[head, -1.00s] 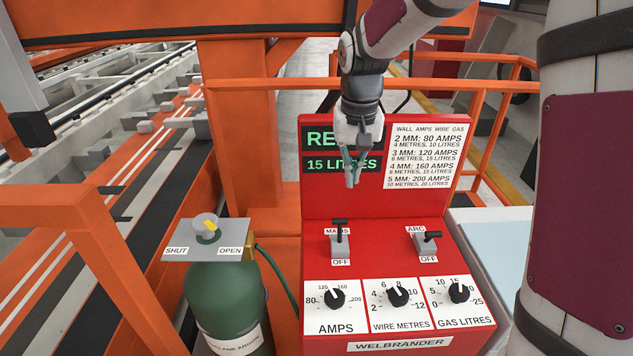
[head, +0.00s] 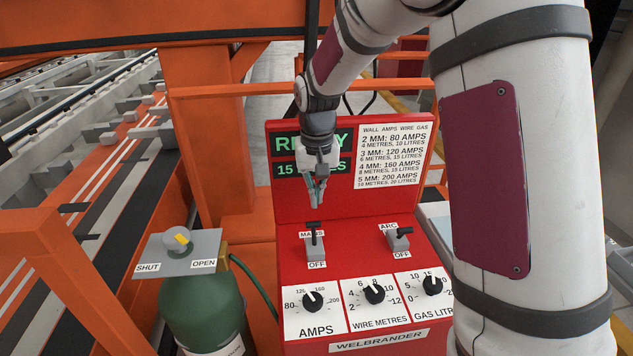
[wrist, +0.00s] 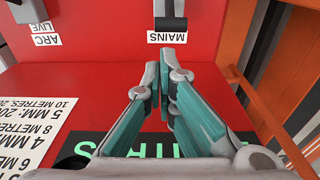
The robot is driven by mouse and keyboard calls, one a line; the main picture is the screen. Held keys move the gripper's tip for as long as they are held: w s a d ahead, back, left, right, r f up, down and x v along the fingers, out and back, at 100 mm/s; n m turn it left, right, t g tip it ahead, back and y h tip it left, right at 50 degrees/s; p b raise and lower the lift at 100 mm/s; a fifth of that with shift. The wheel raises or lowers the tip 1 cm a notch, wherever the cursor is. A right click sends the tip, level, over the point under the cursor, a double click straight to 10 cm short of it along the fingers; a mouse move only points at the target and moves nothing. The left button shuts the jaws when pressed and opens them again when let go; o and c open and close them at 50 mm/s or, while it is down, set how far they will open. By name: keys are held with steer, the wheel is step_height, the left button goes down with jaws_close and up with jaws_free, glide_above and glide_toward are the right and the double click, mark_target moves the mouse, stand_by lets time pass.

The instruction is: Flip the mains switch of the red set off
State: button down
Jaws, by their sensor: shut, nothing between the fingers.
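The red set (head: 390,262) is a red welding machine with an upright back panel. Its mains switch (head: 314,240) is a grey block with a black lever, marked MAINS above and OFF below; the lever points up, towards MAINS. My gripper (head: 319,203) is shut and empty, pointing down just above and behind the lever, apart from it. In the wrist view the shut fingertips (wrist: 165,60) are close to the MAINS label (wrist: 167,37), with part of the switch (wrist: 169,8) beyond it at the top edge.
An ARC switch (head: 398,240) sits to the right, its lever pointing sideways. Three black dials, including the amps dial (head: 313,301), line the front. A green gas cylinder (head: 207,310) with a valve stands left. Orange rails (head: 210,200) stand behind and left.

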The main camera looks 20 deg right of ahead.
mark_target(318, 224)
steer(key=shift+w+f, duration=0.2)
steer(key=shift+f, duration=2.1)
steer(key=shift+s+r, duration=0.1)
steer(key=shift+s+r+t+p, duration=0.15)
steer(key=shift+t+p, duration=0.15)
steer(key=shift+p, duration=0.15)
steer(key=shift+s+a+r+t, duration=0.1)
steer(key=shift+s+r+t, duration=0.1)
steer(key=shift+s+t, duration=0.15)
steer(key=shift+p, duration=0.3)
steer(key=shift+t+h, duration=0.3)
steer(key=shift+t, duration=0.55)
steer(key=shift+s+a+r+p, duration=0.15)
steer(key=shift+s+r+p, duration=0.1)
steer(key=shift+s+p, duration=0.35)
steer(key=shift+s+a+r+p, duration=0.1)
steer(key=shift+s+r+p, duration=0.2)
steer(key=shift+s, duration=0.45)
steer(key=shift+s+a+r+p, duration=0.15)
steer(key=shift+s+p, duration=0.4)
steer(key=shift+s, duration=0.15)
steer(key=shift+s+a+f+p, duration=0.15)
steer(key=shift+s+p, duration=0.15)
steer(key=shift+s, duration=0.35)
steer(key=shift+s+a+p, duration=0.1)
steer(key=shift+s+p, duration=0.2)
steer(key=shift+s, duration=0.35)
